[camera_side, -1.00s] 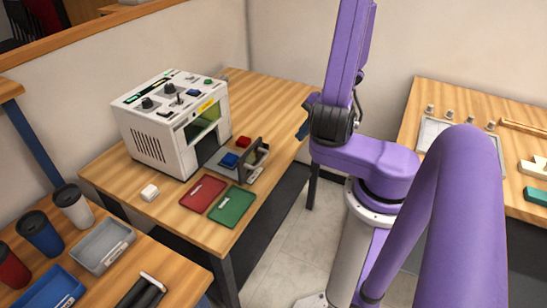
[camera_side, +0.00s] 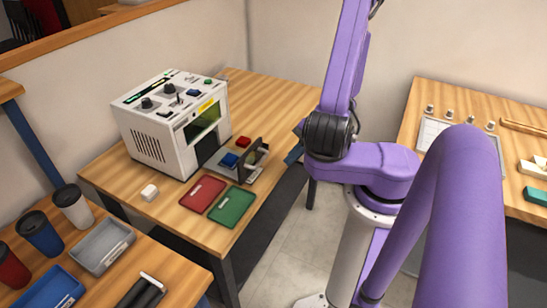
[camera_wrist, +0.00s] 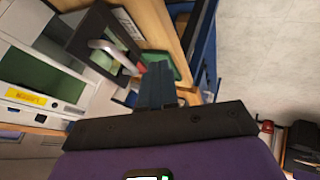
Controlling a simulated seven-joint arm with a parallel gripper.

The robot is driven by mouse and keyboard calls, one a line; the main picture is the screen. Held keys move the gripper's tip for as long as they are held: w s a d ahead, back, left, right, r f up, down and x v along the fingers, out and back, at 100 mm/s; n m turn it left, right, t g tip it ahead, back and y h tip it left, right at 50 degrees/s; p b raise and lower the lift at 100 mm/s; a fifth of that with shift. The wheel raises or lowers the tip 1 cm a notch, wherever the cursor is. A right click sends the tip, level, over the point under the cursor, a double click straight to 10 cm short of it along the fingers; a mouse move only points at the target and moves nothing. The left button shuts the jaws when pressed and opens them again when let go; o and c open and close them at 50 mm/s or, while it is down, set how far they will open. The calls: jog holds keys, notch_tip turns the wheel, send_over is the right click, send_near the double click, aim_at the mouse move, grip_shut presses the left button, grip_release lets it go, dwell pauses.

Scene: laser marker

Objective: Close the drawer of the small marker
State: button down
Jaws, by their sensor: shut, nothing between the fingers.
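The small marker (camera_side: 160,140) is a white box with knobs on top and a greenish window, standing on the wooden table. Its drawer (camera_side: 232,170) is pulled out to the right, with a dark upright front panel (camera_side: 248,163) and a blue block (camera_side: 229,160) on it. In the wrist view the front panel (camera_wrist: 80,40) and its grey handle (camera_wrist: 118,53) lie left of the fingers. My gripper (camera_wrist: 157,66) is shut and empty, beside the panel on its outer side. In the side view, its dark blue fingers (camera_side: 293,156) show right of the drawer, apart from it.
A red tray (camera_side: 203,193) and a green tray (camera_side: 232,207) lie in front of the drawer. The table's right edge is close to the drawer.

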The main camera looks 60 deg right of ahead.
jog(key=w, duration=0.1)
jog(key=w+a+f, duration=0.1)
jog(key=w, duration=0.3)
jog(key=shift+w+a+f, duration=0.15)
jog(key=shift+w+f, duration=0.1)
jog(key=shift+f, duration=0.05)
jog(key=w, duration=1.5)
jog(key=shift+w, duration=0.4)
